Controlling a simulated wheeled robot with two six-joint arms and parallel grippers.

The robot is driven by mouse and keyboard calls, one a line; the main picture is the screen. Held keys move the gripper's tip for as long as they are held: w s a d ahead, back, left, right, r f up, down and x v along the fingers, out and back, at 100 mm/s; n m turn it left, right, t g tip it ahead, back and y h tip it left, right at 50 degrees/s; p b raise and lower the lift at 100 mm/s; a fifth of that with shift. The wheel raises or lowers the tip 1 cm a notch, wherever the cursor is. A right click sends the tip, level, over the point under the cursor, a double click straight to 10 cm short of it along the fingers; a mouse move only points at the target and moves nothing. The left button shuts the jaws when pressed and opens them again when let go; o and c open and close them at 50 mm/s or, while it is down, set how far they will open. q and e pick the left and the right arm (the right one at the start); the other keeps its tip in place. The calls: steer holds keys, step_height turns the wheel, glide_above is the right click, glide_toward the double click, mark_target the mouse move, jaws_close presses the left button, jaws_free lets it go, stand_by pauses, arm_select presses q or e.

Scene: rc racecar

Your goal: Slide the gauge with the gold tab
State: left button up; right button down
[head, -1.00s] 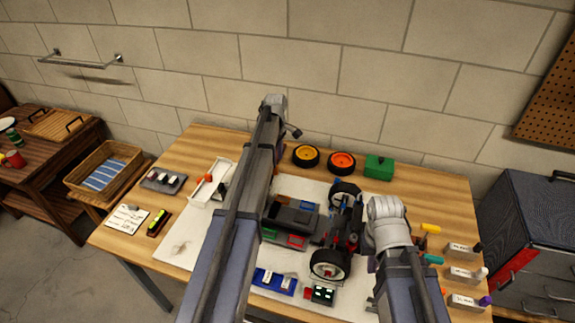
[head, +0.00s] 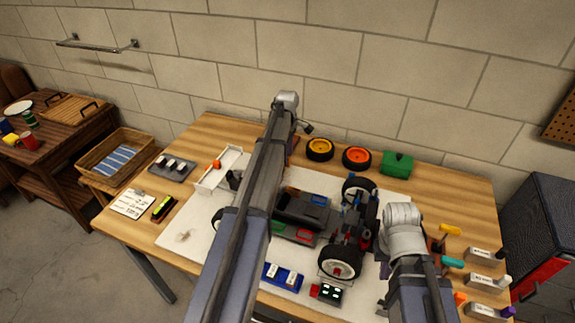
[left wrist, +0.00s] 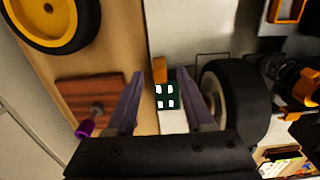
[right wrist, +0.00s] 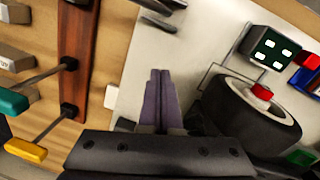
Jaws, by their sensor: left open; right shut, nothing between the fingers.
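In the left wrist view a small dark gauge with white marks (left wrist: 166,97) has a gold-orange tab (left wrist: 159,70) at its far end. It lies between and beyond the fingers of my open left gripper (left wrist: 160,86); I cannot tell whether they touch it. A second dark gauge (right wrist: 273,48) with a red tab (right wrist: 308,62) shows in the right wrist view, and at the mat's front in the head view (head: 328,293). My right gripper (right wrist: 161,74) is shut and empty, left of a wheel. My arms hide both gripper tips in the head view.
The partly built car (head: 345,236) stands on the white mat (head: 190,238), with black wheels close to both grippers. Yellow (head: 320,149) and orange (head: 357,158) wheels and a green box (head: 397,164) lie behind. Screwdrivers (right wrist: 30,150) stand in a wooden rack (right wrist: 75,45).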

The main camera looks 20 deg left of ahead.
arm_select(q)
step_height(320, 180, down, 3)
steer(key=shift+r+b, duration=0.15)
steer(key=shift+b, duration=0.7)
arm_select(e)
step_height(320, 180, down, 3)
steer(key=shift+r, duration=0.15)
steer(key=shift+r, duration=0.1)
arm_select(q)
jaws_close()
stand_by(0.3)
